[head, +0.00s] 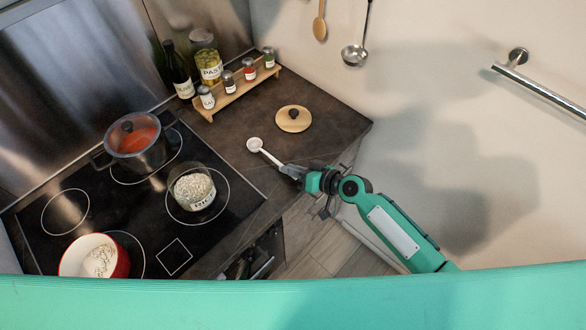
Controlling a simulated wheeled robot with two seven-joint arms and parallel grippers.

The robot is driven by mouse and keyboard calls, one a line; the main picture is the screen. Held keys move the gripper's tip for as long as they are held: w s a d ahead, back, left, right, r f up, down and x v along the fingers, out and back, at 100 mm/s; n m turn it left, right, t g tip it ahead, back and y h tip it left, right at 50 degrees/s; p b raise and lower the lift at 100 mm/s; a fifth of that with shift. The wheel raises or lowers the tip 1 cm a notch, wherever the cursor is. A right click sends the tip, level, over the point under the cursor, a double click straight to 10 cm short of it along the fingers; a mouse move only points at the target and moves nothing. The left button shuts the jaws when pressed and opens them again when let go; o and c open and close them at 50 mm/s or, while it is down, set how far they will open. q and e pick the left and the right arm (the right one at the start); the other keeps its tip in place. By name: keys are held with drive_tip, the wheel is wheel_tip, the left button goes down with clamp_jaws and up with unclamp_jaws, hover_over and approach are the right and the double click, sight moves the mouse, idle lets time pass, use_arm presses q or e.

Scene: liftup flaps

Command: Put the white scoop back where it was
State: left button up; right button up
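The white scoop (256,146) is at the counter's right part, its round bowl pointing up and left, below the wooden lid. My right gripper (283,168) is at the lower end of its handle and appears shut on it. I cannot tell whether the scoop touches the counter or is held just above it. A glass jar of rice (194,190) stands open on the cooktop to the left. A red bowl (120,262) with white contents sits at the cooktop's lower left. My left gripper is not in view.
A wooden lid (293,119) lies on the counter. A spice rack (236,92), a pasta jar (208,66) and a dark bottle (177,72) stand at the back. A pot (136,144) with red contents is on the cooktop (67,212). A ladle (355,54) hangs on the wall.

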drive_tip(key=o, duration=0.3)
drive_tip(key=b+v, duration=0.3)
drive_tip(key=v, duration=0.9)
